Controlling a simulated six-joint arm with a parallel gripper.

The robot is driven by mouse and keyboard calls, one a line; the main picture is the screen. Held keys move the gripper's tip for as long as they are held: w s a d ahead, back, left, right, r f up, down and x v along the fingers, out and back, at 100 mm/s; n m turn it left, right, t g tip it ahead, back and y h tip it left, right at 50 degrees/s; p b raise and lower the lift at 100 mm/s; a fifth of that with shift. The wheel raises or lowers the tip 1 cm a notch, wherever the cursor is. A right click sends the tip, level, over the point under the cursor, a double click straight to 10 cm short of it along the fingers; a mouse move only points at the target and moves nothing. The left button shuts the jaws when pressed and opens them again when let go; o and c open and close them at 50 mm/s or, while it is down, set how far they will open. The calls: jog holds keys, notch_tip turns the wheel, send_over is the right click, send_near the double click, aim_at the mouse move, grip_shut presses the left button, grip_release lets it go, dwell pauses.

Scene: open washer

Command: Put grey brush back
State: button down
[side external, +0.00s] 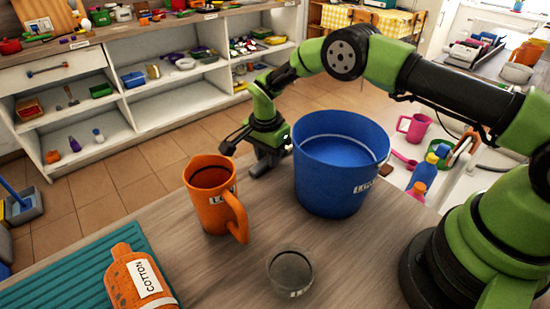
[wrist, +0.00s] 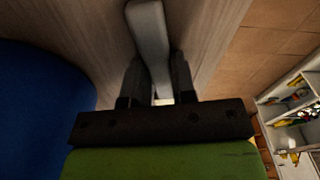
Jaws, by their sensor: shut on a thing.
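My gripper (side external: 267,160) is at the table edge, between the orange mug (side external: 208,208) and the blue bucket (side external: 338,185). In the wrist view my gripper (wrist: 155,78) has its two dark fingers on either side of a long grey bar-like thing (wrist: 150,34), which I take to be the grey brush. It is shut on it. The thing extends away from the fingers over the wooden table.
The bucket stands close on the right of my gripper, and the mug close on the left. A clear glass (side external: 290,272) and an orange cotton bottle (side external: 140,280) on a teal mat (side external: 75,272) are nearer the camera. White shelves (side external: 175,105) stand behind, across the tiled floor.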

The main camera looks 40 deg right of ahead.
jog(key=shift+f, duration=0.1)
jog(key=c, duration=0.7)
grip_release()
jog(key=c, duration=0.4)
jog(key=r, duration=0.9)
jog(key=shift+a, duration=0.35)
